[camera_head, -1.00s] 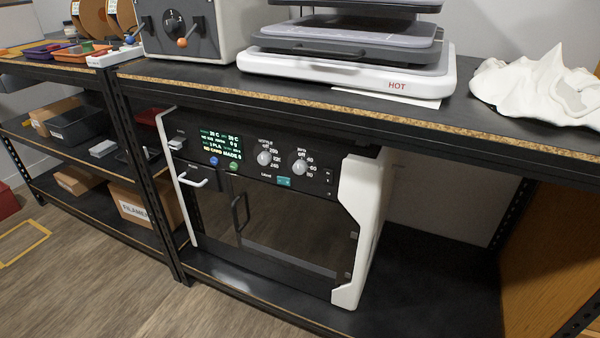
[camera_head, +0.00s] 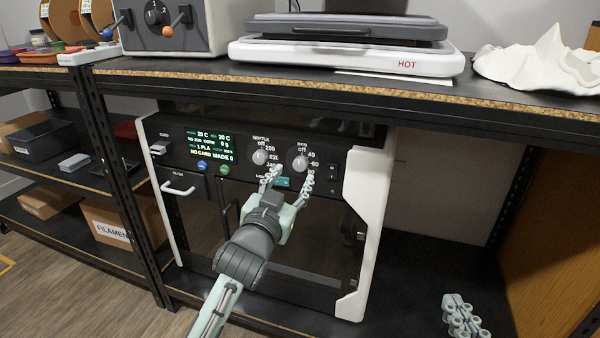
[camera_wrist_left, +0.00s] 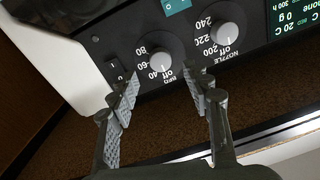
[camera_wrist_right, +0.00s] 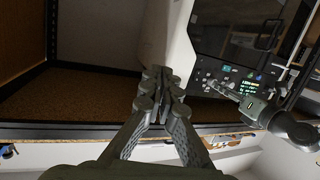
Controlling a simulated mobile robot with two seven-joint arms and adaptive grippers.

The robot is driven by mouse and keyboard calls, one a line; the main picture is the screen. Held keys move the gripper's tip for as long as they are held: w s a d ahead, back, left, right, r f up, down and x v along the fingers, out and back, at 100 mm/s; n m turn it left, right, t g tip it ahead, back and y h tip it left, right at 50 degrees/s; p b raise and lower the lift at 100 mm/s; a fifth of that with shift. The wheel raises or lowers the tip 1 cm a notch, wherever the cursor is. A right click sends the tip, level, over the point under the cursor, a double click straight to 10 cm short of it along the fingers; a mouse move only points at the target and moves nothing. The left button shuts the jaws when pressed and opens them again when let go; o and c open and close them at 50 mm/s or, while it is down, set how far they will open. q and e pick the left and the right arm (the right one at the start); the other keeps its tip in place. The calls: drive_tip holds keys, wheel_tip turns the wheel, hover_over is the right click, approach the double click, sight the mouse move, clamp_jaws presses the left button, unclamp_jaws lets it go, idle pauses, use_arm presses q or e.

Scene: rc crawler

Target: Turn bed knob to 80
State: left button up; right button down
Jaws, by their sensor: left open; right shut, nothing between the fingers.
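The bed knob (camera_head: 299,163) is a grey dial on the printer's black front panel, with off, 40, 60 and 80 around it. It also shows in the left wrist view (camera_wrist_left: 154,58), its pointer toward off. The nozzle knob (camera_head: 261,158) is beside it on the left. My left gripper (camera_head: 289,176) is open just in front of the panel, its fingertips below the two knobs. In the left wrist view its fingers (camera_wrist_left: 163,84) are spread, with nothing between them. My right gripper (camera_head: 462,312) is low at the right; in the right wrist view its fingers (camera_wrist_right: 160,85) are together and empty.
The printer (camera_head: 362,210) stands on a shelf under a worktop (camera_head: 200,68). A white press marked HOT (camera_head: 350,58) and a white cloth (camera_head: 540,65) lie above. A wooden panel (camera_head: 555,220) closes the right side; the shelf right of the printer is clear.

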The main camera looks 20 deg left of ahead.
sight(299, 166)
use_arm(q)
drive_tip(key=shift+w+a+f, duration=0.1)
drive_tip(key=shift+w, duration=2.2)
use_arm(e)
drive_tip(key=shift+a+r+t+y, duration=0.3)
drive_tip(key=shift+a+r+t, duration=0.2)
drive_tip(key=shift+r, duration=0.3)
use_arm(q)
drive_tip(key=shift+c, duration=0.5)
